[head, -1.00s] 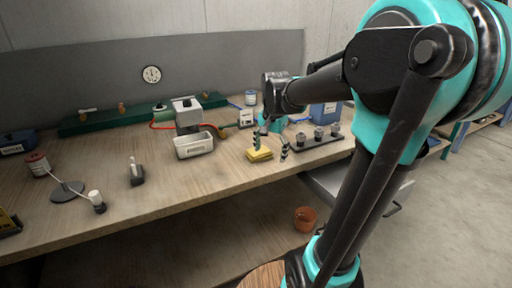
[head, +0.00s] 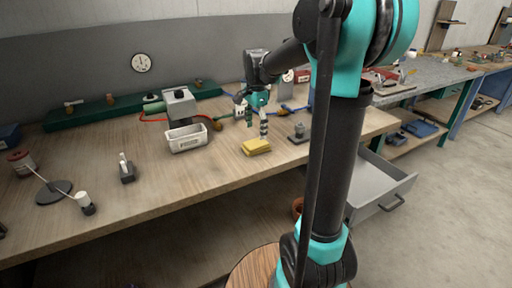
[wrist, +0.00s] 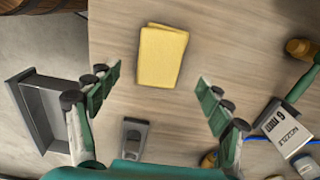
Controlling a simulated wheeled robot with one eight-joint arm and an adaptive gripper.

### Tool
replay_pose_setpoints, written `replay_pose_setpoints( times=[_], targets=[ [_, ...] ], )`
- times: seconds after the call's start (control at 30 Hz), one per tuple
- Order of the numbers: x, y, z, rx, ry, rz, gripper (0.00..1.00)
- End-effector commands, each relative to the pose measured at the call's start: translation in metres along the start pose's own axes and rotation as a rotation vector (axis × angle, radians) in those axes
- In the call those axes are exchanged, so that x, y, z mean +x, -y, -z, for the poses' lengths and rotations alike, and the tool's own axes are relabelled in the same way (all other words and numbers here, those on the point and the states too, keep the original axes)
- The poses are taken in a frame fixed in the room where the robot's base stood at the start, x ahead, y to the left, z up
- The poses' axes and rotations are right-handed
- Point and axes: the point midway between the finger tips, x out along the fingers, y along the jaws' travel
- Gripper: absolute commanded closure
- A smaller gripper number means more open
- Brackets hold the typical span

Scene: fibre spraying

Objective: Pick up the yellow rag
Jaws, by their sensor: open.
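The yellow rag (head: 256,146) lies folded on the wooden workbench (head: 200,185), close to its front edge. It also shows in the wrist view (wrist: 162,56), flat and with nothing on it. My gripper (head: 253,124) is open and empty, above the bench just behind the rag in the head view. In the wrist view my two fingers (wrist: 160,92) are spread wide, and the rag appears beyond the gap between them, apart from both. No contact with the rag shows.
A pale bin (head: 187,142) stands left of the rag. A dark holder (head: 299,136) stands to its right, partly hidden by my arm. A labelled nozzle box (wrist: 282,127) lies at the right in the wrist view. An open drawer (head: 380,185) juts out at the bench's right front.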

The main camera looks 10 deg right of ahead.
Motion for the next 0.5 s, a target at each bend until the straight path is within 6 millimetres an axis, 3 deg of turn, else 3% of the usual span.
replay_pose_setpoints(
  times=[0.27,0.5],
  targets=[
    [0.02,0.0,0.0,0.0,0.0,0.0,0.21],
    [0.053,0.002,0.002,-0.001,0.0,0.0,0.21]
  ],
)
